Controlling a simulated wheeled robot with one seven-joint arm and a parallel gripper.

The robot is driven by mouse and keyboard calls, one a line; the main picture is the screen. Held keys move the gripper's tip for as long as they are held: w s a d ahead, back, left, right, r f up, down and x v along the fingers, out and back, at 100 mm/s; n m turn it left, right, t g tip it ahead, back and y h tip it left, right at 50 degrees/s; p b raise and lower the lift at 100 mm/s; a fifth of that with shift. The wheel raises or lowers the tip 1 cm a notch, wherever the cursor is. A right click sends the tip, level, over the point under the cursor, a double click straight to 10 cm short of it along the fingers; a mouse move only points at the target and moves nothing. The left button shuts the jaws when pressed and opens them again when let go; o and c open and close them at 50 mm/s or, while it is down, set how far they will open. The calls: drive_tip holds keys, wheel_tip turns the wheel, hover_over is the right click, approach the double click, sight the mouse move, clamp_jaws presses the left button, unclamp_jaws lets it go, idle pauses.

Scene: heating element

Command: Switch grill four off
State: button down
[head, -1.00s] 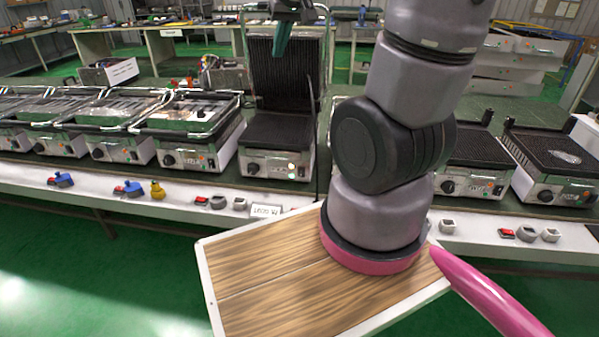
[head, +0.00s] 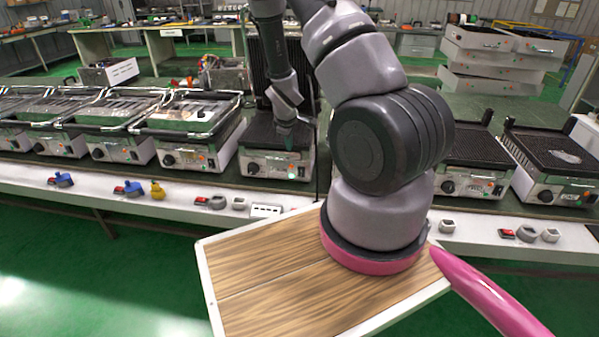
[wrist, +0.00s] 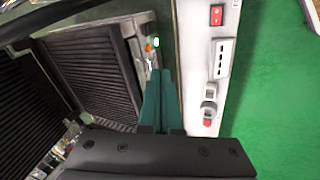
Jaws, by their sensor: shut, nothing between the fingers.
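The open-lid grill (head: 255,162) stands at the middle of the bench, with its ribbed lid raised behind it. A knob and a lit light show on its steel front panel. In the wrist view, a green and an orange light glow on the grill's front panel (wrist: 147,60). My gripper (head: 288,139) is shut and empty over the grill's front right part. Its green fingers (wrist: 160,92) point at the panel edge near the lights in the wrist view. I cannot tell if they touch. No grill number is readable.
Closed grills (head: 190,148) stand to the left, and ribbed open plates (head: 470,160) to the right. The white bench edge (head: 100,192) carries red switches (wrist: 216,15), sockets and blue and yellow plugs. A wooden-topped surface (head: 265,270) lies in front, below my arm.

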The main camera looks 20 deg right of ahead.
sight(301, 173)
wheel_tip(301, 173, down, 8)
drive_tip(key=s+d+n, duration=0.1)
drive_tip(key=n, duration=0.1)
drive_tip(key=shift+s+d+f+n+h, duration=0.15)
drive_tip(key=shift+s+d+n+h, duration=0.15)
drive_tip(key=shift+d, duration=0.1)
drive_tip(key=shift+f, duration=0.15)
drive_tip(key=w+d+f, duration=0.4)
drive_tip(key=w+f, duration=0.2)
drive_tip(key=f, duration=0.2)
drive_tip(key=shift+w+d+f, duration=0.15)
drive_tip(key=shift+w+d, duration=0.1)
drive_tip(key=shift+w, duration=0.15)
